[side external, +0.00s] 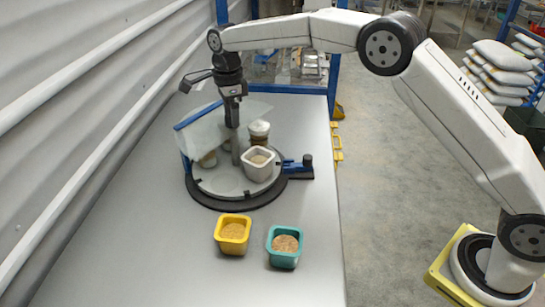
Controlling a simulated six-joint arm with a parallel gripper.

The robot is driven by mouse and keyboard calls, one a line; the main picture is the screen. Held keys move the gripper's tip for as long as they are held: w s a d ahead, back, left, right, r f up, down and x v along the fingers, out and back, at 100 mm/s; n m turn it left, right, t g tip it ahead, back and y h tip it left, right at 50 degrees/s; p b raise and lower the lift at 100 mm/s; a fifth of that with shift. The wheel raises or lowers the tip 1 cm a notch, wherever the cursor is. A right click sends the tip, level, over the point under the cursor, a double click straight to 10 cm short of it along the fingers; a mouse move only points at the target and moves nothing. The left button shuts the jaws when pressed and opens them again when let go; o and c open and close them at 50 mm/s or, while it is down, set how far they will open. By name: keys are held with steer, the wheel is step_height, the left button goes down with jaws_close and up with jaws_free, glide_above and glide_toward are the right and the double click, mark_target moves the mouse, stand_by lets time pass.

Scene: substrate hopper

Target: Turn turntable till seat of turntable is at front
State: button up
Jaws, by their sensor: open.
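The turntable (222,187) is a round grey plate on a black base, on the grey bench. A white square pot (258,163) with tan contents sits on its right side. A brown jar with a white lid (259,130) stands behind that pot. A blue arm with a black knob (300,167) juts out at the right. A pale hood (197,129) with a blue edge covers the left side, and another small pot is partly hidden under it. I cannot make out an empty seat. My gripper (232,124) is open, pointing down over the turntable's middle, close to a grey upright post.
A yellow pot (233,233) and a teal pot (285,246), both with tan contents, stand on the bench (180,270) in front of the turntable. A corrugated wall runs along the left. The bench is clear at the front left.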

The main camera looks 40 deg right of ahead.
steer(key=shift+m, duration=1.1)
steer(key=c, duration=0.8)
steer(key=shift+c, duration=0.2)
